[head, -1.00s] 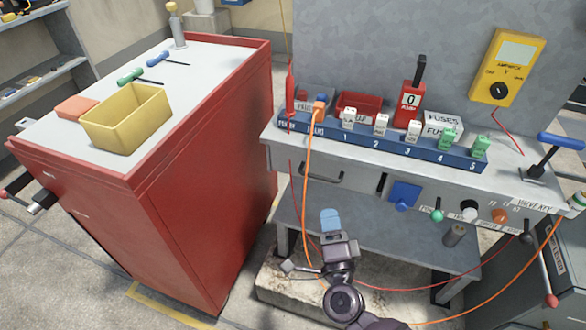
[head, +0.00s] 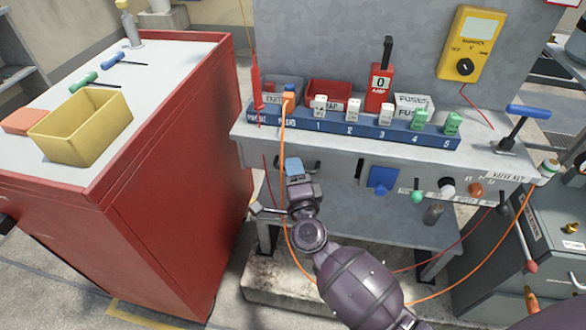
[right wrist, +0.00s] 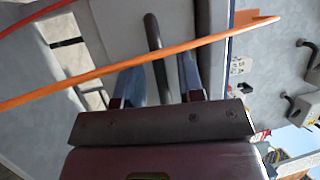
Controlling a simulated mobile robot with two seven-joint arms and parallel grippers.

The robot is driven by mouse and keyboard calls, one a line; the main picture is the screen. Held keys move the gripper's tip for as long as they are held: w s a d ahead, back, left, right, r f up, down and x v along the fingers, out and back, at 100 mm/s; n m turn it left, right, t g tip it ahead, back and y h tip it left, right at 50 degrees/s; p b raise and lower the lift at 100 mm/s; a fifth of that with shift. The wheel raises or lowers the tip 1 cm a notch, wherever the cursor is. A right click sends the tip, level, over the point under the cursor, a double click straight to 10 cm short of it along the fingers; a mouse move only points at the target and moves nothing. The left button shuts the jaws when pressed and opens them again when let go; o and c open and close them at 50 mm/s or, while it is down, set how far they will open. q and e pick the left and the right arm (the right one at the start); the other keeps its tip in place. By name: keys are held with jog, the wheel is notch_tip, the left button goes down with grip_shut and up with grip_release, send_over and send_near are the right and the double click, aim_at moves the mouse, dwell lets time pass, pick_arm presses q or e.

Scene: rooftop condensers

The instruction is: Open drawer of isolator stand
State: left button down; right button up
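The isolator stand (head: 240,130) is a grey bench with a blue fuse strip on top. Its drawer front (head: 335,180) is grey and looks shut. In the right wrist view, a dark bar handle (right wrist: 153,40) runs between the two blue fingers of the right gripper (right wrist: 160,80). The fingers are apart, with gaps beside the bar. An orange cable (right wrist: 110,68) crosses in front of them. My left gripper is not in view.
A red cabinet (head: 190,190) with a yellow bin (head: 85,130) stands close on the left. The orange cable (head: 284,140) hangs from the strip beside my right gripper. A grey unit (head: 480,260) stands right.

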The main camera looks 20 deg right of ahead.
jog(key=shift+w, duration=0.25)
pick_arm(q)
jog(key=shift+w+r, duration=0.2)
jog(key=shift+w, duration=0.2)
pick_arm(e)
jog(key=shift+r, duration=0.1)
jog(key=shift+c, duration=0.4)
grip_shut()
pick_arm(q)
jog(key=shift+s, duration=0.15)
